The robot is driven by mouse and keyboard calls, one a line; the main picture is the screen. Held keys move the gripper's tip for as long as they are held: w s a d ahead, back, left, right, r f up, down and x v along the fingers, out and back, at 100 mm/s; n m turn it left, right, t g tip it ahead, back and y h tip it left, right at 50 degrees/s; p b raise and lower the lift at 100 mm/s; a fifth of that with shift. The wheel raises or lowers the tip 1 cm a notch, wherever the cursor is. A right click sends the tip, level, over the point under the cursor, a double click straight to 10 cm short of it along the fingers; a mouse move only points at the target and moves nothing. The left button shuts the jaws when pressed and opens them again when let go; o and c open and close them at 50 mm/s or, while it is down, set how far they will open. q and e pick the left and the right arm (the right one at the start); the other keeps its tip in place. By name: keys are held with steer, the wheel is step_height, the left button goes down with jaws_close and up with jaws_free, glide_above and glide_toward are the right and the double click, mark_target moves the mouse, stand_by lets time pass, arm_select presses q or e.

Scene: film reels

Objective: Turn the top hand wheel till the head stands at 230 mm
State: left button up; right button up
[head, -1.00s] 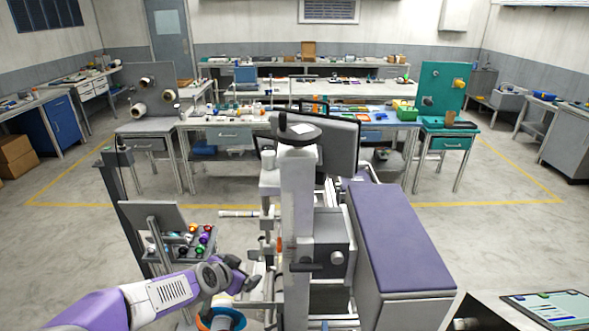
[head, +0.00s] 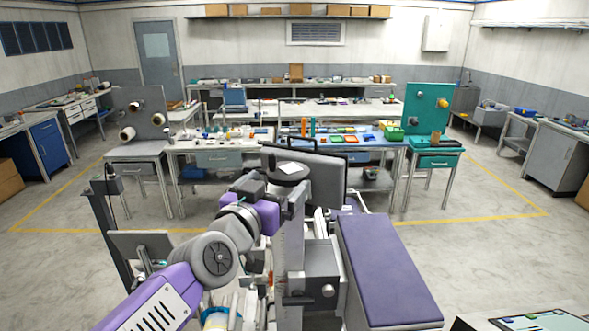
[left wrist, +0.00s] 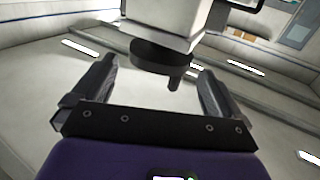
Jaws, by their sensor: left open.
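The top hand wheel (head: 286,172) is a dark disc on top of the pale upright column (head: 289,235), with a small white patch on it. In the left wrist view the wheel (left wrist: 158,54) shows with a short dark handle peg (left wrist: 176,80). My left gripper (head: 258,184) is beside the wheel, on its left. In the left wrist view the open jaws (left wrist: 158,72) stand either side of the wheel and peg, with clear gaps. The grey box with a dark crank (head: 322,270) sits on the column's right side. No scale reading is legible. My right gripper is out of view.
A dark monitor (head: 320,180) stands just behind the wheel. A tilted grey panel (head: 142,248) stands at the left. Workbenches line the back, with open floor between.

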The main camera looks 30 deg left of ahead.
mark_target(288, 169)
arm_select(q)
steer(key=w, duration=0.4)
steer(key=w+p, duration=0.1)
steer(key=w, duration=0.1)
steer(key=shift+w+a, duration=0.25)
steer(key=shift+a, duration=0.15)
steer(key=shift+c, duration=0.3)
